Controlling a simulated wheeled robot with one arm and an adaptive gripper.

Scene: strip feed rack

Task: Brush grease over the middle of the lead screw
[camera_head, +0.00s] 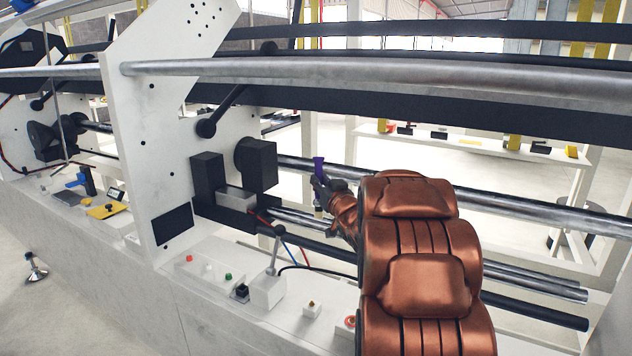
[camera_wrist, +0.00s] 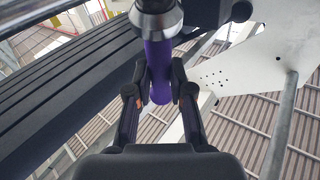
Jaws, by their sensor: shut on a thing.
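My gripper (camera_head: 327,188) is shut on a brush with a purple handle (camera_head: 318,166). The handle points up and the pale lower end (camera_head: 318,212) points down. The wrist view shows the purple handle (camera_wrist: 158,60) between both fingers (camera_wrist: 160,78), with a silver collar at its upper end. A long metal rod (camera_head: 530,277), which looks like the lead screw, runs below the gripper toward the lower right. The brush's lower end overlaps this rod's line in the picture; I cannot tell whether they touch. My arm hides part of the rod.
A thicker bar (camera_head: 510,210) runs behind the gripper and a dark rod (camera_head: 530,311) lies lower. A large roller (camera_head: 400,78) spans above. A white upright plate (camera_head: 150,140) and black blocks (camera_head: 257,165) stand left. A switch box (camera_head: 267,291) sits on the front ledge.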

